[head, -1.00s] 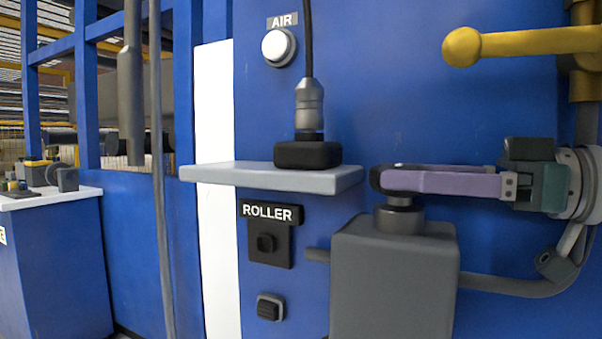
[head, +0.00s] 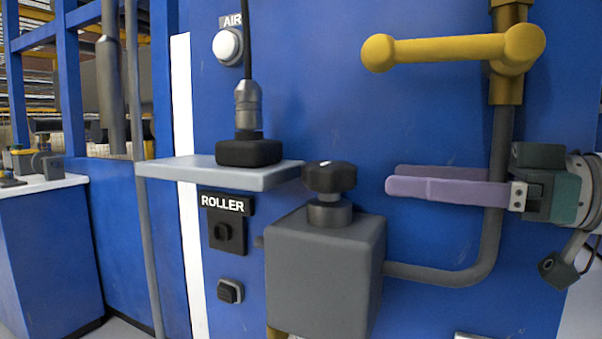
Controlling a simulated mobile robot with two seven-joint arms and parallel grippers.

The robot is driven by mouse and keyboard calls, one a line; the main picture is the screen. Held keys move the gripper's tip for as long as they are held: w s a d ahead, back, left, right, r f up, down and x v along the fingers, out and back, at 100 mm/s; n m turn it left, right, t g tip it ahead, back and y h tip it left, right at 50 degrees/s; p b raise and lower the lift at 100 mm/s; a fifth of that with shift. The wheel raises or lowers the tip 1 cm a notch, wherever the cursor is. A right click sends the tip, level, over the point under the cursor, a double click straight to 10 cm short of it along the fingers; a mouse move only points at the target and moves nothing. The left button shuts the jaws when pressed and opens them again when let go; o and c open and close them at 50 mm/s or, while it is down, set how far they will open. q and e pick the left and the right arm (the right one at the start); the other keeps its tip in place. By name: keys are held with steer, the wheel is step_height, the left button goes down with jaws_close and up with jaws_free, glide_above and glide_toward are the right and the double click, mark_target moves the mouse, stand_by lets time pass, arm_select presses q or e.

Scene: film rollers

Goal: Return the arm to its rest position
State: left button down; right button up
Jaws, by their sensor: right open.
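My right gripper (head: 392,181) comes in from the right edge in the head view, with two long purple fingers pointing left. It is open and empty, in front of the blue panel. A black knob (head: 329,178) on a grey box (head: 325,266) is to the left of the fingertips, with a clear gap between them. My left gripper is not in view.
A yellow lever valve (head: 455,48) is above my gripper, and a grey pipe (head: 500,170) runs down behind it. A grey shelf (head: 220,175) carries a black-based connector (head: 248,150). ROLLER switch (head: 228,232) and AIR button (head: 227,46) are on the panel.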

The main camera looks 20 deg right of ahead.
steer(key=s+a+r+m+g+h+p, duration=0.45)
steer(key=s+p, duration=0.55)
steer(key=p, duration=0.7)
steer(key=s+a+r+m+g+h+p, duration=0.25)
steer(key=s+r+g+h+p, duration=0.6)
steer(key=p, duration=0.85)
step_height(320, 180, up, 34)
steer(key=t+y+p, duration=0.1)
steer(key=t+p, duration=0.2)
steer(key=p, duration=3.3)
steer(key=shift+s+a+f+n, duration=0.15)
steer(key=shift+s+a+n, duration=0.15)
steer(key=shift+s+n, duration=0.1)
